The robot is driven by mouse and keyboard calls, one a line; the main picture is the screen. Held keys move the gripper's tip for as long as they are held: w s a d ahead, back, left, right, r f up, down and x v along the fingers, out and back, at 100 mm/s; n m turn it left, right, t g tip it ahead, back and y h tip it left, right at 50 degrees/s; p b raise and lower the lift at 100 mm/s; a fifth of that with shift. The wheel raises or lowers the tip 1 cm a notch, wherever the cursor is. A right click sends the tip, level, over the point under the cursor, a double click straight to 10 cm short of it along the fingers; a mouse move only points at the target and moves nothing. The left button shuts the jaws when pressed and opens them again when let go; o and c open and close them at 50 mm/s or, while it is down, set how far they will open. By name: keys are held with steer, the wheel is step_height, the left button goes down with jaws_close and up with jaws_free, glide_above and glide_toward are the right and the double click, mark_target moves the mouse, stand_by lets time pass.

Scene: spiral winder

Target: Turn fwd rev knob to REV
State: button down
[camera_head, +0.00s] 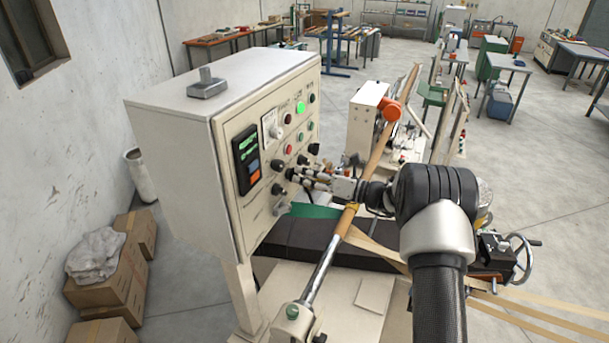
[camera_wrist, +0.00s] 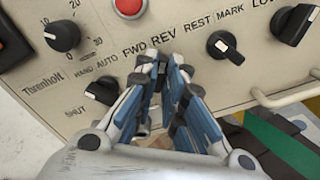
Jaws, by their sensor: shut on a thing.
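The FWD REV knob (camera_wrist: 161,66) is on the cream panel, under the FWD and REV labels in the wrist view. Only a small dark part of it shows between the fingers; which label it points to cannot be told. My gripper (camera_wrist: 160,77) is shut on this knob, one finger on each side. In the head view my gripper (camera_head: 299,174) reaches the front of the control box (camera_head: 180,120) from the right, and the knob is hidden among dark knobs and fingers.
The HAND AUTO knob (camera_wrist: 101,92) is close to the left of my fingers, and the REST MARK knob (camera_wrist: 222,46) is to the right. A red button (camera_wrist: 128,7) is above. A handle (camera_wrist: 285,92) sticks out at right. A long rod (camera_head: 330,255) slants below my arm.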

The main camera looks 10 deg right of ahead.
stand_by(0.4)
steer(key=c, duration=1.7)
jaws_free()
steer(key=v, duration=1.2)
